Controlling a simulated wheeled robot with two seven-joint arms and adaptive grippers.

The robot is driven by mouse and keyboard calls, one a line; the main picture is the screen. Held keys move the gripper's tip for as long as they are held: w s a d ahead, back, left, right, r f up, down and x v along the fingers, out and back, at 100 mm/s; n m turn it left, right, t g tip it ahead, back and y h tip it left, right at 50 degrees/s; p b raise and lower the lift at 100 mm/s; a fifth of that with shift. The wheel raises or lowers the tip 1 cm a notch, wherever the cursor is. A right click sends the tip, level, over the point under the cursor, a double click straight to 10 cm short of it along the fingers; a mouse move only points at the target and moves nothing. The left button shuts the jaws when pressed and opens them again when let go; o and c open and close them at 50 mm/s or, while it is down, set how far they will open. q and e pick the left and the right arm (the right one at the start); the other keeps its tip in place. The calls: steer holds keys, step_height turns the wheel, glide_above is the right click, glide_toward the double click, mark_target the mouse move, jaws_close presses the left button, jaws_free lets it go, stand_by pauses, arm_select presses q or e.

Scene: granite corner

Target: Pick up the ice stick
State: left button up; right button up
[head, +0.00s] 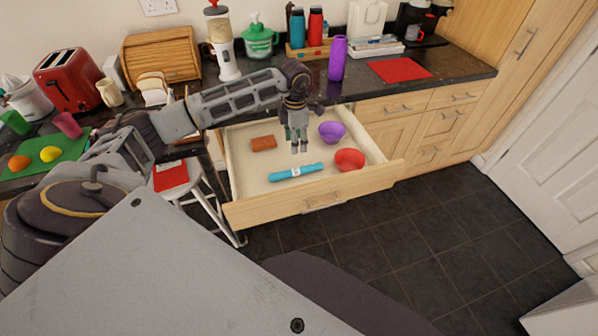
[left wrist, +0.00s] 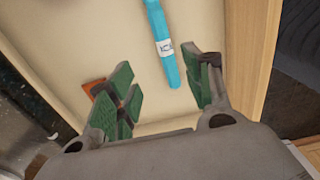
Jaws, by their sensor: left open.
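The ice stick is a long blue stick (head: 297,173) with a white label, lying flat in the open drawer (head: 237,187) near its front wall. In the left wrist view the stick (left wrist: 160,42) runs down from the top edge, its lower end ahead of the gap between my fingers. My left gripper (head: 299,149) points down over the drawer, behind the stick in the head view. In the left wrist view its green-padded fingers (left wrist: 165,95) are spread with nothing between them. It looks apart from the stick. My right gripper is not in view.
The drawer also holds an orange-brown block (head: 263,143), a purple bowl (head: 332,132) and a red bowl (head: 349,160). A purple bottle (head: 337,58) stands on the counter behind. A white stool (head: 215,207) stands left of the drawer. The drawer floor around the stick is mostly clear.

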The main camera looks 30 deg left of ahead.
arm_select(q)
glide_above(296, 169)
step_height(296, 169, down, 7)
steer(key=shift+w+f, duration=0.15)
steer(key=shift+f, duration=0.05)
steer(key=shift+a+f, duration=0.1)
steer(key=shift+f, duration=0.4)
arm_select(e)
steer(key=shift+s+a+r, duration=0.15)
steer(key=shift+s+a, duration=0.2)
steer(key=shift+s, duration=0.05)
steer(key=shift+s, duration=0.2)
arm_select(q)
steer(key=shift+s+d+f+p, duration=0.15)
steer(key=shift+f+p, duration=0.1)
steer(key=shift+f, duration=0.75)
steer(key=shift+s+d+f+p, duration=0.1)
steer(key=shift+f+p, duration=0.15)
steer(key=shift+f, duration=1.35)
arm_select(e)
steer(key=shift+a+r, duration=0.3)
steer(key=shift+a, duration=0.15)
